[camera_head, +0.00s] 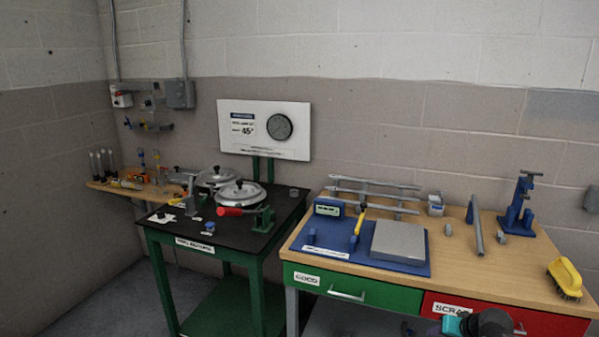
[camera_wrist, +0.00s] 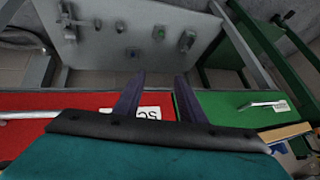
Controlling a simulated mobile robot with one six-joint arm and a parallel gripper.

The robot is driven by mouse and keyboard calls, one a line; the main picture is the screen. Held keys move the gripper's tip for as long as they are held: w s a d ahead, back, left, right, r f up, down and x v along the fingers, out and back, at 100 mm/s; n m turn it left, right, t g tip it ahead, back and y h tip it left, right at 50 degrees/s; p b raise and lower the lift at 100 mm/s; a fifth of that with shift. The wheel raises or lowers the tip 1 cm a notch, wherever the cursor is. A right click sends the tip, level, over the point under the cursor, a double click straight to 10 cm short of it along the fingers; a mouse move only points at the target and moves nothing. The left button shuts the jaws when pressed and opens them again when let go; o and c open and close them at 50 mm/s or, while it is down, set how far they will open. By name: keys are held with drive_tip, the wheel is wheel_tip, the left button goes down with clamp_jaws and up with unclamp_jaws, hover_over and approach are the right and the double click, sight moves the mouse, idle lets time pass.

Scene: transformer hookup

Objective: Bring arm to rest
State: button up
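My arm shows only in part at the bottom edge of the head view, where my gripper (camera_head: 455,325) appears as a teal and dark shape in front of the red SCRAP drawer (camera_head: 480,313). In the wrist view my gripper (camera_wrist: 160,77) has two dark fingers standing apart, with nothing held between them. Behind the fingers are the red drawer front (camera_wrist: 60,105) and the green drawer front (camera_wrist: 230,108). The fingers appear clear of both drawers, but the exact gap is hard to tell.
The wooden workbench (camera_head: 470,265) carries a blue mat with a grey plate (camera_head: 399,241), metal bars, a blue stand (camera_head: 517,212) and a yellow brush (camera_head: 565,278). A green table (camera_head: 160,238) with round-lidded pots stands left. A gauge board (camera_head: 263,130) rises behind it.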

drive_tip(key=s+a+f+n+g+y, duration=0.1)
drive_tip(key=s+a+f+g, duration=0.3)
drive_tip(key=a+f, duration=0.6)
drive_tip(key=s+a+f+g+y, duration=0.1)
drive_tip(key=s+a+f+g, duration=0.1)
drive_tip(key=s+a+f, duration=0.8)
drive_tip(key=s+a+f+n+g+h+b, duration=0.1)
drive_tip(key=s+a+f+g, duration=0.2)
drive_tip(key=s+f, duration=0.5)
drive_tip(key=s+a+f+n+g+h, duration=0.1)
drive_tip(key=s+a+f+g, duration=0.2)
drive_tip(key=s+a+f, duration=0.2)
drive_tip(key=s+f, duration=0.3)
drive_tip(key=s, duration=0.2)
drive_tip(key=shift+s+f+g+h+b, duration=0.15)
drive_tip(key=shift+s+g+h+b, duration=0.15)
drive_tip(key=shift+s+h+b, duration=0.1)
drive_tip(key=shift+c, duration=0.7)
drive_tip(key=shift+s, duration=0.1)
